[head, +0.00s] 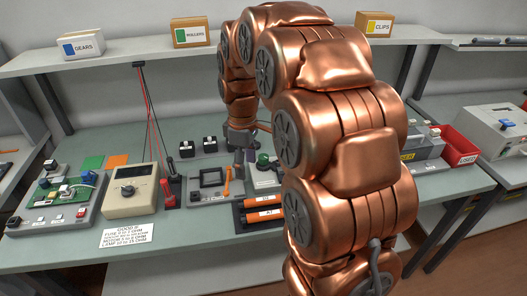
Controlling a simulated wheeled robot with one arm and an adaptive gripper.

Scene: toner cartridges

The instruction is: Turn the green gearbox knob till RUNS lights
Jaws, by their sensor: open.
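A green knob (263,159) stands on a light grey panel on the workbench, just left of my copper-coloured arm. My gripper (239,160) hangs pointing down just left of the knob, apart from it in the picture. It looks small and dark, and its fingers are hard to make out. Nothing is seen held in it. The right part of the panel is hidden behind my arm. I cannot make out a RUNS label or a lit lamp.
A grey unit with a dark window and orange handle (227,181) lies left of the knob. Orange-ended cylinders (264,214) lie in front. A beige meter (133,190) and green circuit board (66,187) are further left. A red bin (459,146) is at right.

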